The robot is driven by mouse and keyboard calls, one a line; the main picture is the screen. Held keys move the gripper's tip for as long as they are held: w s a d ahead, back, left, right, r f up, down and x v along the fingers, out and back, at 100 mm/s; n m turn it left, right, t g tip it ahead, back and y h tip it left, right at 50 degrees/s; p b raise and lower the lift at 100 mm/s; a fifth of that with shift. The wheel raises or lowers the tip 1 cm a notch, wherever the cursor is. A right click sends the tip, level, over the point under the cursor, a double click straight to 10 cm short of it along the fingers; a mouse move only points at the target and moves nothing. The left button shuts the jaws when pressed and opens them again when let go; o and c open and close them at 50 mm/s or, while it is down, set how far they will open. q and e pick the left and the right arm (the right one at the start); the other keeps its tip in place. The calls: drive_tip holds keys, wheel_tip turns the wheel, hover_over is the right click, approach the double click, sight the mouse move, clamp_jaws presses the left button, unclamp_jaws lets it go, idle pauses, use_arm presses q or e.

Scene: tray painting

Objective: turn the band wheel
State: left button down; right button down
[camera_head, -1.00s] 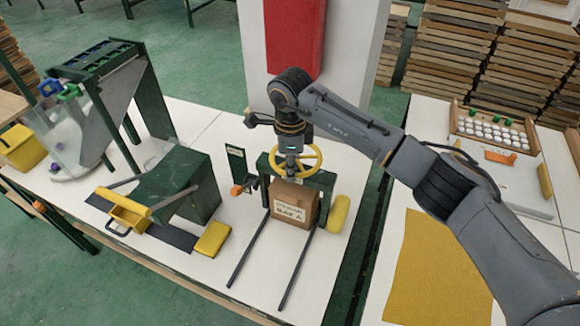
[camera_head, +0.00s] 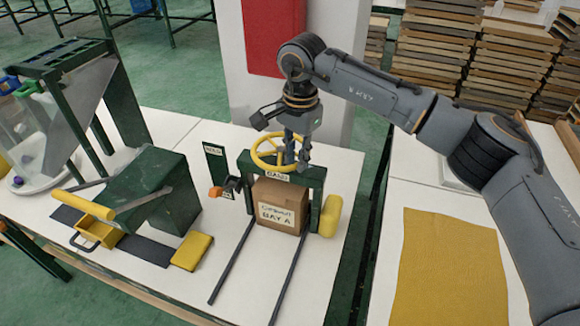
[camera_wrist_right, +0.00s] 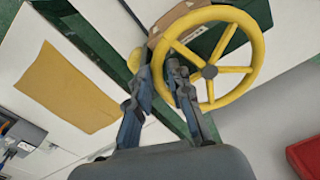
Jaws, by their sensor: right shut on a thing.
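The band wheel (camera_head: 257,157) is a yellow spoked handwheel on top of a green frame (camera_head: 317,180) with a label on its front. It also shows in the right wrist view (camera_wrist_right: 257,50), with its spokes and grey hub clear. My right gripper (camera_head: 294,160) is at the wheel's right side, pointing down. In the right wrist view its two fingers (camera_wrist_right: 160,75) stand on either side of the yellow rim, shut on it. A cardboard box (camera_head: 280,204) labelled BAY A sits under the wheel inside the frame. My left gripper is not in view.
Two dark rails (camera_head: 232,262) run forward from the frame. A yellow roller (camera_head: 330,216) stands at its right. An orange-tipped lever (camera_head: 216,192) and green sign (camera_head: 214,165) are at its left. A yellow pad (camera_head: 192,251) and green machine (camera_head: 160,190) lie further left.

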drive_tip(key=n, duration=0.1)
drive_tip(key=w+d+n+b, duration=0.1)
drive_tip(key=n, duration=0.1)
drive_tip(key=shift+f, duration=0.1)
drive_tip(key=n, duration=0.1)
drive_tip(key=w+n, duration=0.1)
drive_tip(key=shift+d+n, duration=0.3)
drive_tip(key=shift+d, duration=0.1)
drive_tip(key=n, duration=0.1)
drive_tip(key=w+n, duration=0.1)
drive_tip(key=n, duration=0.1)
drive_tip(key=shift+w+d, duration=0.3)
drive_tip(key=shift+w+d+n+p, duration=0.1)
drive_tip(key=shift+w+n+p, duration=0.3)
drive_tip(key=shift+n, duration=0.6)
drive_tip(key=shift+w+n+p, duration=0.3)
drive_tip(key=shift+w+n, duration=0.2)
drive_tip(key=shift+n, duration=0.5)
drive_tip(key=c, duration=1.3)
unclamp_jaws()
drive_tip(key=shift+o, duration=0.2)
